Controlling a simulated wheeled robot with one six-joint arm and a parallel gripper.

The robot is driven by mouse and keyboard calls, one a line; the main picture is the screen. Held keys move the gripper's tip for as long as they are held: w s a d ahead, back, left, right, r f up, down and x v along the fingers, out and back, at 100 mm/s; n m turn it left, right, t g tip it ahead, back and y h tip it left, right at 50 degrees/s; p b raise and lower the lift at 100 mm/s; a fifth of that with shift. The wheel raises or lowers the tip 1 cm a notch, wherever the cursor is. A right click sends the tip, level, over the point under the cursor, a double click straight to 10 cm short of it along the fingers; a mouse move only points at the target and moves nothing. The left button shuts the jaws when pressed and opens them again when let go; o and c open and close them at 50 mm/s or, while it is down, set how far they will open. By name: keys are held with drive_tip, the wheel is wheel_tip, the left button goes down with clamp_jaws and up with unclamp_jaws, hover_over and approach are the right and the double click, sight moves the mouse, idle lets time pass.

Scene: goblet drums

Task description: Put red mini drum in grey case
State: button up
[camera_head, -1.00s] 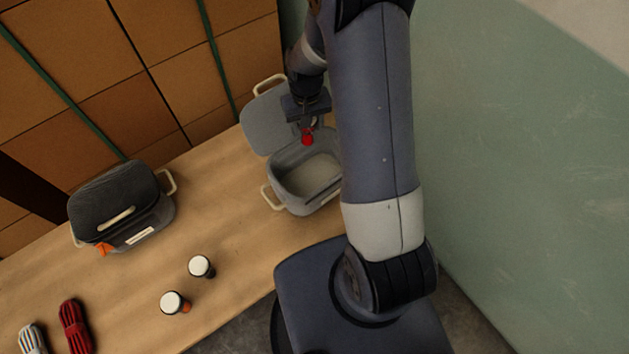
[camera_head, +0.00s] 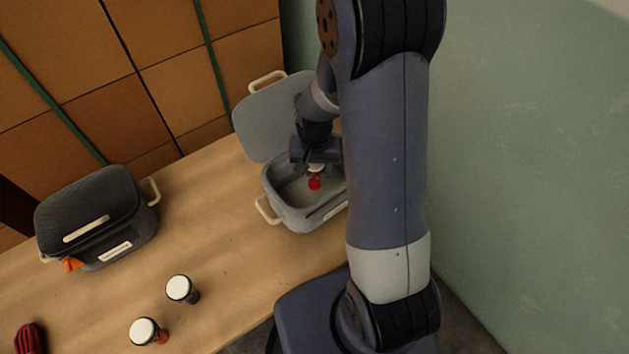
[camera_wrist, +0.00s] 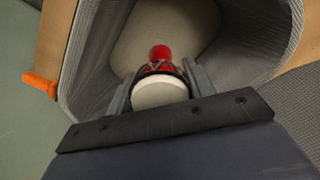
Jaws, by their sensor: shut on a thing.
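The red mini drum (camera_head: 315,184) is held in my gripper (camera_head: 315,170) over the open grey case (camera_head: 297,214). In the wrist view, the drum's white head (camera_wrist: 160,93) faces the camera, and its red foot (camera_wrist: 160,53) points into the case. My gripper (camera_wrist: 162,80) is shut on the drum, with one finger at each side. The case's lid (camera_head: 262,122) stands open at the back. The case's pale inner floor (camera_wrist: 165,25) shows beyond the drum. I cannot tell whether the drum touches the floor.
A closed dark case (camera_head: 100,215) with an orange tag stands at the left of the table. Two white-topped drums (camera_head: 180,289) (camera_head: 144,331) stand near the front. A red rope bundle (camera_head: 30,340) lies at the lower left. A green wall (camera_head: 520,180) rises at the right.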

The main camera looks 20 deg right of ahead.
sight(315, 179)
drive_tip(key=shift+f, duration=2.1)
drive_tip(key=shift+f+b, duration=0.25)
drive_tip(key=shift+b, duration=0.15)
drive_tip(key=o, duration=1)
drive_tip(key=shift+r, duration=0.15)
wheel_tip(315, 179, up, 12)
drive_tip(key=shift+r+p, duration=0.1)
drive_tip(key=shift+p, duration=0.85)
